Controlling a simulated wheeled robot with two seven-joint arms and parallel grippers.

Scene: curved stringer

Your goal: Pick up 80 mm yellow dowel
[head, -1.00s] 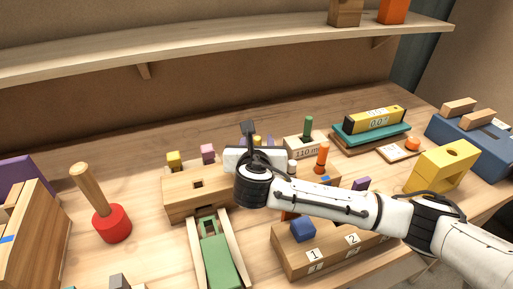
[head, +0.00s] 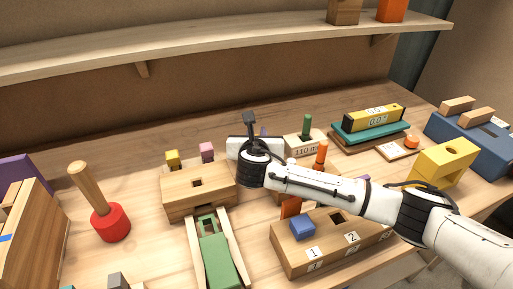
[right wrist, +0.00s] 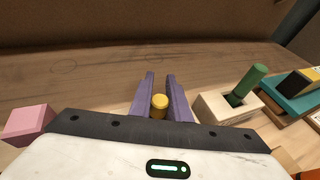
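The yellow dowel (right wrist: 160,106) shows in the right wrist view as a short upright cylinder with a round top. It stands between the two purple fingers of my right gripper (right wrist: 161,86), close to both; no clear contact shows. The fingers look parted, one on each side of it. The dowel's lower part is hidden. My left gripper is out of view.
The block with the green peg (head: 306,130) stands right of the gripper. A wooden block (head: 190,197) with yellow and pink pieces is at left. An orange peg (head: 321,153) is close beside my arm. The shelf (head: 230,42) runs above the back; bare bench lies behind.

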